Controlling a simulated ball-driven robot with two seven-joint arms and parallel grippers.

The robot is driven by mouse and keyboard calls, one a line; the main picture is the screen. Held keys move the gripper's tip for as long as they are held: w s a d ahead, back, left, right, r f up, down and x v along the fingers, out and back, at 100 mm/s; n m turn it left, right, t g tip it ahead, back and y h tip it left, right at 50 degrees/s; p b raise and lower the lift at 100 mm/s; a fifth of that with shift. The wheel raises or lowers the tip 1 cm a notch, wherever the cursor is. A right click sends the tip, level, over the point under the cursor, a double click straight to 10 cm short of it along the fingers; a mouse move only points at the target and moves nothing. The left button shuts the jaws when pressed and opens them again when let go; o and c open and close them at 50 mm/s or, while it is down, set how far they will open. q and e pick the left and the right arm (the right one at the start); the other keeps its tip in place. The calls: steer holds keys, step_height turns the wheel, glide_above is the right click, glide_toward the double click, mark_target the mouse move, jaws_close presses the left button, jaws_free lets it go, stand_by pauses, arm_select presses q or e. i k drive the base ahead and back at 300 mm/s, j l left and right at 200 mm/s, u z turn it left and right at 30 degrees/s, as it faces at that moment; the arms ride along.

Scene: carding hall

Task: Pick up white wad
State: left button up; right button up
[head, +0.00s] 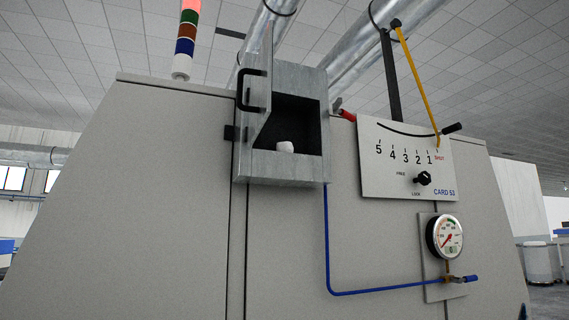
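The white wad (285,147) is small and rounded. It rests at the bottom of the dark opening of a grey metal box (270,168) on the front of a large grey machine. The box's hinged door (256,95), with a black handle (247,90), stands open at the opening's left side. The front lip of the box may hide the wad's underside. Neither of my grippers shows in the head view.
Right of the box are a numbered panel (400,185) with a yellow lever (415,80) and black knob, a pressure gauge (444,237) and a blue pipe (328,240). A signal light (186,40) stands upper left. Metal ducts (350,60) run overhead.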

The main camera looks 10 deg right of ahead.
mark_target(286, 147)
steer(key=i+l+z, duration=0.2)
steer(key=z, duration=0.2)
steer(key=i+l+z, duration=0.45)
steer(key=z, duration=0.3)
steer(key=i, duration=0.05)
